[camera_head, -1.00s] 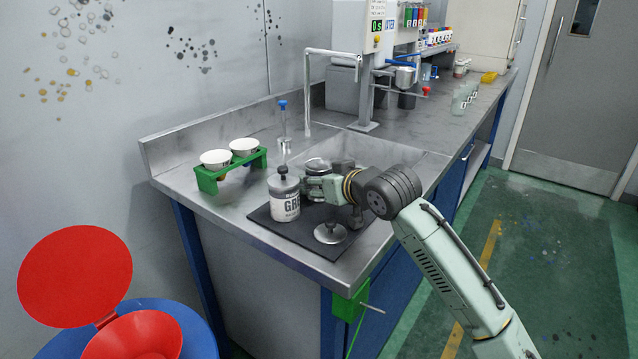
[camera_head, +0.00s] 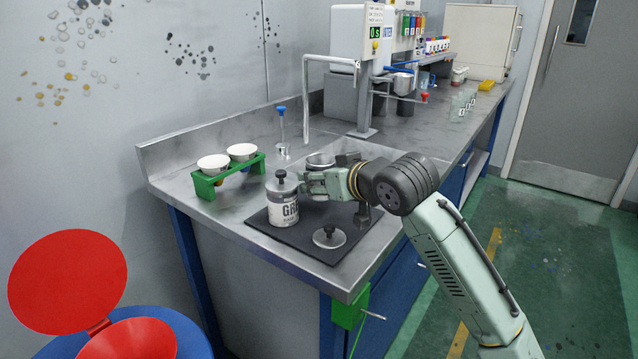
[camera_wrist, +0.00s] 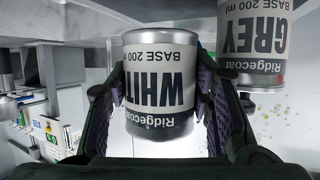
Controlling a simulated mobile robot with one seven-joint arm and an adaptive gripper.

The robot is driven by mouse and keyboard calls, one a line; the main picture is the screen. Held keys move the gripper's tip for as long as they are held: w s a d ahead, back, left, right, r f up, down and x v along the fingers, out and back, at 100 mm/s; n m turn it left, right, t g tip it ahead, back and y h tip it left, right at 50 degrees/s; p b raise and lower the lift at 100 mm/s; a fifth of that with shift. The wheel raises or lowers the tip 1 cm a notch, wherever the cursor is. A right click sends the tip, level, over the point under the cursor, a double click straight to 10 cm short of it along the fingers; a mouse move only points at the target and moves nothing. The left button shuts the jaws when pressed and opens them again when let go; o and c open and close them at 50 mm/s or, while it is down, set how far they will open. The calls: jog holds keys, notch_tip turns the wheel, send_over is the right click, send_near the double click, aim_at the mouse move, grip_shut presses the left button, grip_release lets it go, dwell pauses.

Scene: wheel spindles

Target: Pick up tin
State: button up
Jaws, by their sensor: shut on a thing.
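A small metal tin labelled WHITE (camera_wrist: 158,85) is between the two fingers of my gripper (camera_wrist: 160,95) in the wrist view, where its label shows upside down. Both finger pads touch its sides. In the head view my gripper (camera_head: 312,182) is at the back of the dark mat, and the open-looking top of the white tin (camera_head: 320,159) shows just above the fingers. The rest of the tin is hidden by the gripper. I cannot tell if its base touches the bench. A GREY tin (camera_head: 283,208) with a knobbed lid stands just left of my gripper; it also shows in the wrist view (camera_wrist: 255,45).
A loose lid (camera_head: 329,238) lies on the dark mat (camera_head: 300,255) near the front edge. A green rack (camera_head: 232,177) with two white cups stands left. A blue-topped rod (camera_head: 281,125) and a dispensing machine (camera_head: 362,75) stand behind. A red-lidded blue bin (camera_head: 70,275) is on the floor.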

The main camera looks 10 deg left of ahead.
jog(key=s+d, duration=0.1)
jog(key=s, duration=0.2)
jog(key=s+d+b, duration=0.1)
jog(key=s+d, duration=0.1)
jog(key=s, duration=0.2)
jog(key=s+d+r+b, duration=0.1)
jog(key=s, duration=0.3)
jog(key=shift+s+d+r, duration=0.1)
jog(key=shift+s+d, duration=0.05)
jog(key=shift+d, duration=0.25)
